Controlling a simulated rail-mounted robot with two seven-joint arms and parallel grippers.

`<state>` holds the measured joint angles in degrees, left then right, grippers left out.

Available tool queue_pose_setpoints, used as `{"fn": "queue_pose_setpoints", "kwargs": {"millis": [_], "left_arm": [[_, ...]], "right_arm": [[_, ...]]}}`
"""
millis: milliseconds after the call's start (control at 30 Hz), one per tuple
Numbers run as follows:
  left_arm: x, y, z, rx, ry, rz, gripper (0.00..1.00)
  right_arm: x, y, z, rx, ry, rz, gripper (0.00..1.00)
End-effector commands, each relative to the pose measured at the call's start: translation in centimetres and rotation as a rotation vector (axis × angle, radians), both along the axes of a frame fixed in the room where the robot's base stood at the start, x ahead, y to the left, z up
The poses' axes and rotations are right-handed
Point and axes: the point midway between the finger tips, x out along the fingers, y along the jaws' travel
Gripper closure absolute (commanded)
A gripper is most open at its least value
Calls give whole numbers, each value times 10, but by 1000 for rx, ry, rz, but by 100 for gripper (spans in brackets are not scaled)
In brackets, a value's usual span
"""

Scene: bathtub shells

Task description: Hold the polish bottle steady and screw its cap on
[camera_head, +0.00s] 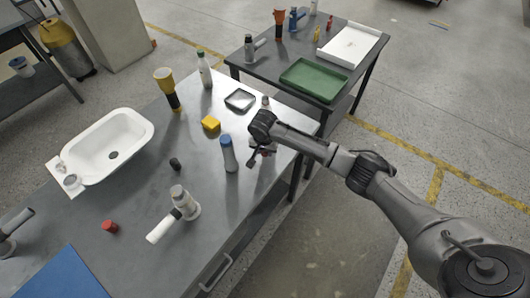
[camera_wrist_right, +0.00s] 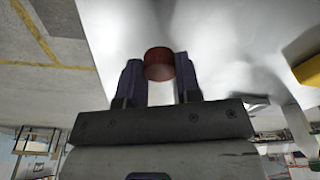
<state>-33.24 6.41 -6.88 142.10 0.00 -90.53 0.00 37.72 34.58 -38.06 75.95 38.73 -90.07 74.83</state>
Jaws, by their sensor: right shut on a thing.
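My right gripper (camera_head: 257,160) hangs over the table's right edge, pointing down. In the right wrist view its two dark fingers (camera_wrist_right: 156,85) are shut on a small dark red, round-ended thing (camera_wrist_right: 159,64), with a pale strip below it. I cannot tell whether this is the polish bottle or a cap, as the arm hides most of it in the head view. A loose red cap (camera_head: 109,227) lies on the table at front left. A blue-topped bottle (camera_head: 228,153) stands upright just left of my right gripper. My left gripper is not in view.
The grey table (camera_head: 130,258) also bears a white basin (camera_head: 130,130), a yellow block (camera_head: 211,123), a black cap-like piece (camera_head: 175,164), a grey-white tool (camera_head: 184,203) and a white bottle (camera_head: 204,68). A second table with a green tray (camera_head: 313,79) stands behind.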

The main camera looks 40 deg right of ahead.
Motion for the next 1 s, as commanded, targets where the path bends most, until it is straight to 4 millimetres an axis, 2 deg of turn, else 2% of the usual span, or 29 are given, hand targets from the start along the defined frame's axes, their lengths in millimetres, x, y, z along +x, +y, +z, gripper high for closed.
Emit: {"fn": "queue_pose_setpoints", "kwargs": {"millis": [33, 300, 533, 800, 1000], "left_arm": [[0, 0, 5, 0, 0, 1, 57], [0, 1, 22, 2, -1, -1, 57], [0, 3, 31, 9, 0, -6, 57], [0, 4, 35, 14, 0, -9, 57], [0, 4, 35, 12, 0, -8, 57]], "right_arm": [[-2, -1, 11, -1, 0, 1, 90], [-54, -8, 39, -3, 1, 3, 90], [-91, -13, 60, -2, 1, 2, 90], [-112, -16, 72, -1, 1, 0, 90], [-116, -16, 75, -1, 1, 0, 90]]}}
